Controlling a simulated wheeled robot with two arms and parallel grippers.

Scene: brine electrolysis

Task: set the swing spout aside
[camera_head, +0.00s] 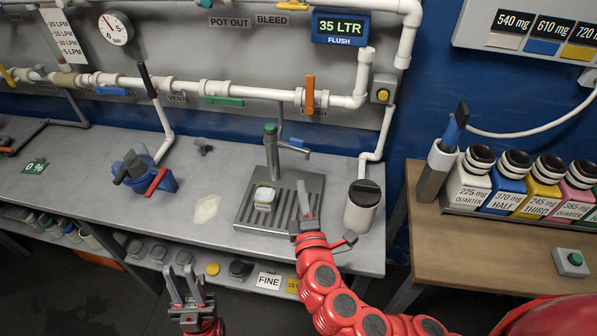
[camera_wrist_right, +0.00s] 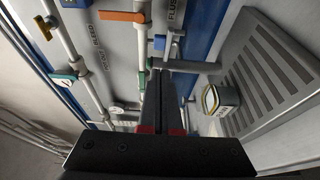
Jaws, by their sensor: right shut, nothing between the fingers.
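The swing spout (camera_head: 293,148) is a grey arm on a post with a green top (camera_head: 270,129), at the back of the slatted drip tray (camera_head: 243,215). In the head view it points to the right. It also shows in the right wrist view (camera_wrist_right: 198,66), beyond my fingers. My right gripper (camera_head: 304,190) is shut and empty, above the right part of the tray and in front of the spout, seemingly apart from it. My left gripper (camera_head: 186,284) is open and empty, low in front of the bench.
A small labelled pot (camera_head: 264,196) stands on the tray under the spout's side. A white canister with a dark lid (camera_head: 362,207) stands right of the tray. A blue valve with a red handle (camera_head: 157,181) is to the left. Pipes with an orange lever (camera_head: 310,92) run behind.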

